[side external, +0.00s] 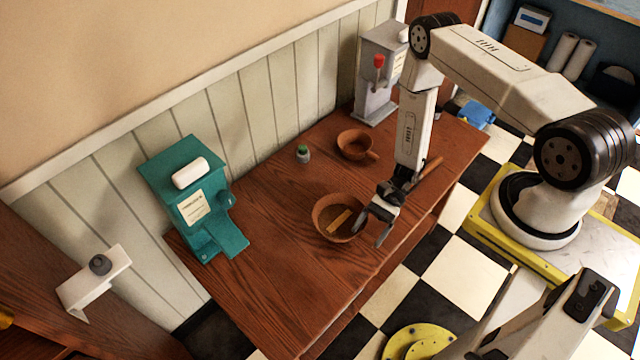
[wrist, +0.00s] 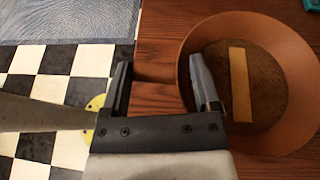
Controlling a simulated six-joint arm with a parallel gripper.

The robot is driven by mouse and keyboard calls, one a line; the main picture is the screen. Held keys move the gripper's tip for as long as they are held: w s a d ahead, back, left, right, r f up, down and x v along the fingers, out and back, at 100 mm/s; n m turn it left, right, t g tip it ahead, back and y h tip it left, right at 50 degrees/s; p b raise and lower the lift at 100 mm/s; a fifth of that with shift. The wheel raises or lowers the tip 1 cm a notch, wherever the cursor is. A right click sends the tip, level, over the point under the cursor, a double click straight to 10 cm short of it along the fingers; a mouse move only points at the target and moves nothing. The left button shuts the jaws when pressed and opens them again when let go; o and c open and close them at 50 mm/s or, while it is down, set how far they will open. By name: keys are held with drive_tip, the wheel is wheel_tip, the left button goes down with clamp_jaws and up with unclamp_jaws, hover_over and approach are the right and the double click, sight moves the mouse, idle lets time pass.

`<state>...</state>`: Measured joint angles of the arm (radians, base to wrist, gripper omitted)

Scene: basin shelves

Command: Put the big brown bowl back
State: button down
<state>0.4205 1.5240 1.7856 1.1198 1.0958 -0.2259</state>
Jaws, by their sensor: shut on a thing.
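The big brown bowl (side external: 322,212) stands upright on the wooden table, near its front edge in the side view. A flat tan strip (side external: 340,220) shows inside it. The bowl also fills the right of the wrist view (wrist: 297,62). My gripper (side external: 371,231) points down at the bowl's right side in the side view. In the wrist view my gripper (wrist: 160,64) has one finger over the bowl's near rim and the other outside it. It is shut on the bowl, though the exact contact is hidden.
A smaller brown bowl with a handle (side external: 353,143) and a small green-topped jar (side external: 303,154) stand farther back. A teal dispenser (side external: 190,200) is at the left and a grey dispenser with a red knob (side external: 376,85) at the back. The table's left front (side external: 270,290) is clear.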

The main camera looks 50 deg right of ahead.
drive_tip(key=shift+w+f, duration=0.1)
drive_tip(key=shift+w+f, duration=0.2)
drive_tip(key=shift+f, duration=1.55)
drive_tip(key=shift+f, duration=0.1)
unclamp_jaws()
drive_tip(key=v, duration=1.2)
